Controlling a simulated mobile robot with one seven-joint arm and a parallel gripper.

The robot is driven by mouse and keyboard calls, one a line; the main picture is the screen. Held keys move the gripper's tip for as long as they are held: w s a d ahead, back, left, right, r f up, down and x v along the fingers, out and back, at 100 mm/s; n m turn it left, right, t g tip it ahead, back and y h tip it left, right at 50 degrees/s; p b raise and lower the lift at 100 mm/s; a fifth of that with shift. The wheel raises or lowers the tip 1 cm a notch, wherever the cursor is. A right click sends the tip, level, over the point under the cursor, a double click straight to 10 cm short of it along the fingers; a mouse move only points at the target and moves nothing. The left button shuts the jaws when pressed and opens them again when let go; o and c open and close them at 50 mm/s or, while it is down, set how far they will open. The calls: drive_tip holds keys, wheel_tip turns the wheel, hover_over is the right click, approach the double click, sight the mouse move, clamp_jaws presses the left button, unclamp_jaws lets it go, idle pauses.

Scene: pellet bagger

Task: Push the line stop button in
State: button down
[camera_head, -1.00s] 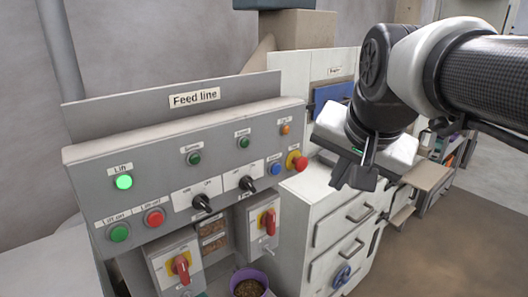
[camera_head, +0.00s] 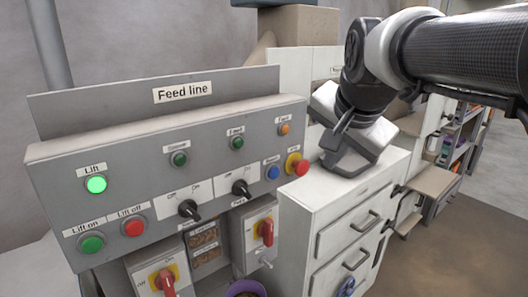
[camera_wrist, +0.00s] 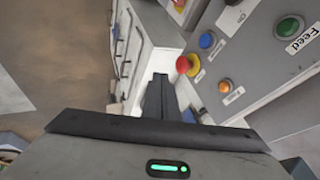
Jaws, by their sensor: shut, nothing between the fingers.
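A red mushroom button (camera_head: 298,166) on a yellow collar sits at the right end of the grey "Feed line" panel (camera_head: 130,140). Its small label is hard to read. It stands out from the panel face. In the wrist view the same red button (camera_wrist: 184,63) is just right of and beyond the fingertips. My gripper (camera_head: 328,146) is to the right of the button, with its dark fingers pointing towards the panel end. The wrist view shows the fingers (camera_wrist: 160,80) shut together and empty, with a visible gap to the button.
A blue button (camera_head: 273,172) and an orange lamp (camera_head: 284,129) are close to the red button. Black selector knobs (camera_head: 189,209) and red rotary switches (camera_head: 266,232) are left and below. A white drawer cabinet (camera_head: 340,215) stands below my gripper. The lift lamp (camera_head: 96,184) glows green.

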sight(300, 167)
drive_tip(key=w+a+f, duration=0.2)
drive_tip(key=w+f, duration=0.4)
drive_tip(key=w, duration=0.2)
drive_tip(key=shift+b, duration=0.35)
drive_tip(key=shift+a+f, duration=0.1)
